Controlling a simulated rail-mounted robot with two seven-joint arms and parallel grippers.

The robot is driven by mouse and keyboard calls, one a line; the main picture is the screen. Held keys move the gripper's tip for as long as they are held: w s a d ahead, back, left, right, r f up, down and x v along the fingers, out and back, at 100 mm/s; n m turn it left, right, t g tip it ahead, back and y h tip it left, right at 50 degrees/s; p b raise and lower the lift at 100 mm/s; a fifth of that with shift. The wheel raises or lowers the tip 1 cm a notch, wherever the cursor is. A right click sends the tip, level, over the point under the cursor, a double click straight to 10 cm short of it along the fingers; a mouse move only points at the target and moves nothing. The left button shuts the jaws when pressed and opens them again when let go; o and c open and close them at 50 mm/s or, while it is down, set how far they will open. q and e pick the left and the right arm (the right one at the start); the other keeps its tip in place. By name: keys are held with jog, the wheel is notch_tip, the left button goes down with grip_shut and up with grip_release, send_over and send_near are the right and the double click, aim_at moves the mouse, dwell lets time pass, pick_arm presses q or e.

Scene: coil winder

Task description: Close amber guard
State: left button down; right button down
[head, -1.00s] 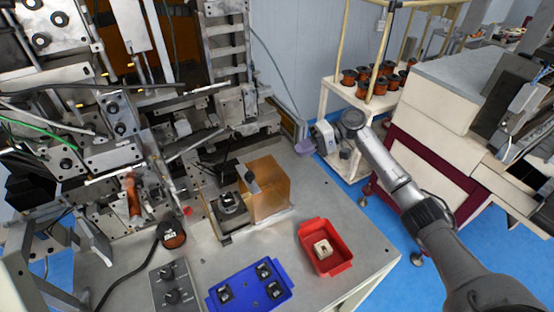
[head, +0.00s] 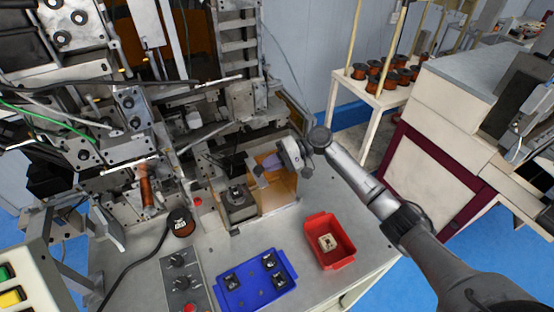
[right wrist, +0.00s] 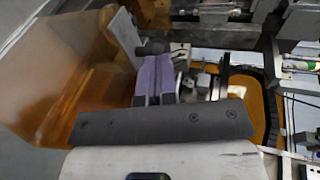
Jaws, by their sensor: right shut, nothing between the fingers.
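The amber guard (head: 283,194) is a see-through orange box-like cover standing on the grey machine table, beside a small black-and-metal fixture (head: 238,197). The fixture shows uncovered to the left of the guard. My right gripper (head: 268,167) is at the top of the guard and hides part of it; its purple fingers are shut and empty. In the right wrist view the shut purple fingers (right wrist: 155,79) are close beside the amber panel (right wrist: 75,90), which fills the left side. I cannot tell whether they touch it. My left gripper is not in view.
A blue tray (head: 245,297) with several small black parts and a red bin (head: 343,261) holding a pale part are in front. The winding machine (head: 120,130) crowds the back left.

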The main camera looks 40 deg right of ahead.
jog(key=shift+a, duration=0.1)
jog(key=w+a+p, duration=0.2)
jog(key=w+a, duration=0.1)
jog(key=a, duration=0.9)
jog(key=shift+w+a+p, duration=0.15)
jog(key=shift+w+p, duration=0.1)
jog(key=shift+p, duration=0.1)
jog(key=shift+a+f, duration=0.1)
jog(key=b+v, duration=0.1)
jog(key=v, duration=1.2)
jog(key=shift+d, duration=0.3)
jog(key=shift+s+d, duration=0.2)
jog(key=shift+d, duration=0.2)
